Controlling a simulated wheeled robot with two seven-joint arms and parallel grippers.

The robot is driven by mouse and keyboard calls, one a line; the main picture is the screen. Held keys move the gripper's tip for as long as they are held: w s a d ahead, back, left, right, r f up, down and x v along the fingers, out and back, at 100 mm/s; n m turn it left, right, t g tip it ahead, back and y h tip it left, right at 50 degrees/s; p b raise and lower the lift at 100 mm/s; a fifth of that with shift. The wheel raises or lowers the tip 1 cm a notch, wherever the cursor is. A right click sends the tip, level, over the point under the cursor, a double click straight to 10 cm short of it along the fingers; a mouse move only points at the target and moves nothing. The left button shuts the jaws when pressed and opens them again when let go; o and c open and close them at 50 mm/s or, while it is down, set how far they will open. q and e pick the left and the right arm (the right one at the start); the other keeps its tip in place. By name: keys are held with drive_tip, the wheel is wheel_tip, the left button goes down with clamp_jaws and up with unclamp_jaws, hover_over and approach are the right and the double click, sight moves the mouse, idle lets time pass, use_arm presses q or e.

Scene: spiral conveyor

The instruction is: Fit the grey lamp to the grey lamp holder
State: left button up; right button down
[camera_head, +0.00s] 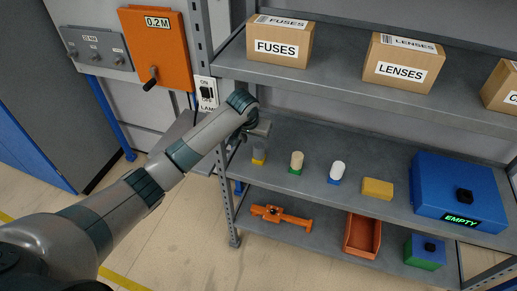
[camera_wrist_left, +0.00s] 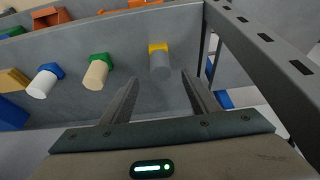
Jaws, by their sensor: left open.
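A grey lamp (camera_head: 259,151) with a yellow base stands at the left end of the middle shelf. It also shows in the left wrist view (camera_wrist_left: 160,66), upright and just beyond the gap between my fingers. My left gripper (camera_head: 250,137) is close to it at the shelf's left post. In the left wrist view its two fingers (camera_wrist_left: 159,82) are spread, with nothing between them. In the head view the hand is partly hidden by my own wrist. I cannot identify the grey lamp holder in either view. My right gripper is not in view.
Right of it on the shelf (camera_head: 320,205) stand a cream lamp (camera_head: 297,160), a white lamp (camera_head: 337,170), a yellow block (camera_head: 378,188) and a blue box (camera_head: 460,188) reading EMPTY. The upper shelf (camera_head: 330,75) and post (camera_head: 203,40) bound the hand's space.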

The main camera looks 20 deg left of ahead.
sight(258, 147)
use_arm(q)
drive_tip(key=p+x, duration=0.1)
drive_tip(key=x, duration=0.7)
drive_tip(key=shift+w+f, duration=0.1)
drive_tip(key=shift+f, duration=0.15)
drive_tip(key=shift+x, duration=0.8)
drive_tip(key=c, duration=1.2)
drive_tip(key=shift+r, duration=0.1)
drive_tip(key=shift+c, duration=0.2)
drive_tip(key=shift+r, duration=0.1)
drive_tip(key=shift+r+p, duration=0.5)
drive_tip(key=shift+p, duration=0.25)
drive_tip(key=shift+r+p, duration=0.9)
drive_tip(key=shift+p, duration=0.05)
drive_tip(key=shift+r, duration=0.1)
